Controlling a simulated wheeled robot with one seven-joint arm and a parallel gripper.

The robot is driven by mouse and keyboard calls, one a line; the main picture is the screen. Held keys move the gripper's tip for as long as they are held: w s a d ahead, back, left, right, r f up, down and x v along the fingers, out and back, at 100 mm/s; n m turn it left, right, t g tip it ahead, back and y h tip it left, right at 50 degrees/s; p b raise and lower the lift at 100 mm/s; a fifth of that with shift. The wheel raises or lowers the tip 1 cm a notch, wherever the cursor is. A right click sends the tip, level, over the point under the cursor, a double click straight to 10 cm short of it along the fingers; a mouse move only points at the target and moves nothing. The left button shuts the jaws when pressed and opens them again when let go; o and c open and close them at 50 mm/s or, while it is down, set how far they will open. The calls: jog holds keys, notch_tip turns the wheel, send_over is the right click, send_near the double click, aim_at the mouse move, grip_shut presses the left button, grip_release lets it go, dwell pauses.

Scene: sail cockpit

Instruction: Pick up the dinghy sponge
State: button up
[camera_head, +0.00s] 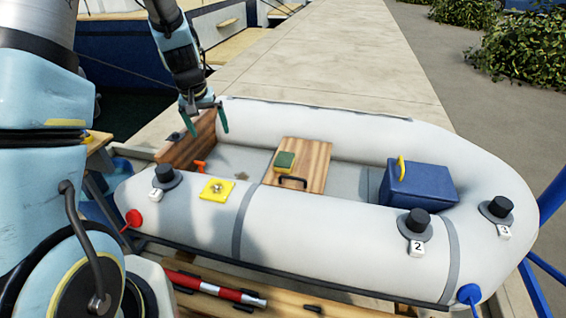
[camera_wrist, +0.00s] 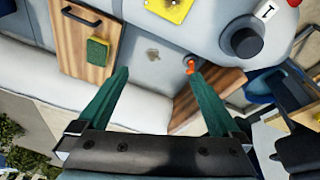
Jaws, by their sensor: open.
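The dinghy sponge (camera_head: 285,162), green on top with a yellow layer below, lies on the wooden thwart (camera_head: 318,160) of the grey inflatable dinghy (camera_head: 400,135). In the wrist view the sponge (camera_wrist: 97,54) is to the left of my gripper's fingers, on the brown wood near a dark handle. My gripper (camera_head: 205,122) is open and empty above the dinghy's left end, apart from the sponge. Its two green fingers also show in the wrist view (camera_wrist: 160,100), with grey dinghy floor and tube between and beyond them.
A blue box (camera_head: 418,188) with a yellow handle stands inside the dinghy at right. A yellow plate (camera_head: 216,189) and black numbered valves (camera_head: 418,224) sit on the near tube. An orange object (camera_head: 199,166) is by the wooden transom (camera_head: 188,146).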

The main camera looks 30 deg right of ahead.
jog(key=w+d+f+m, duration=0.2)
jog(key=d+f, duration=0.4)
jog(key=d, duration=0.6)
jog(key=m+t+h, duration=0.1)
jog(key=m, duration=0.1)
send_near(284, 159)
jog(key=shift+w+d+f+p, duration=0.1)
jog(key=shift+d+f+p, duration=0.15)
jog(key=shift+f, duration=0.2)
jog(key=shift+w+d+f+p, duration=0.1)
jog(key=shift+d+f+p, duration=0.15)
jog(key=shift+f, duration=0.25)
jog(key=shift+p+x, duration=1.3)
jog(key=shift+x, duration=1.9)
jog(key=shift+a+f, duration=0.1)
jog(key=shift+a, duration=0.05)
jog(key=shift+w+f+b, duration=0.1)
jog(key=shift+f+b, duration=0.15)
jog(key=shift+b, duration=0.3)
jog(key=shift+c, duration=0.2)
jog(key=c, duration=1.1)
jog(key=shift+r, duration=0.1)
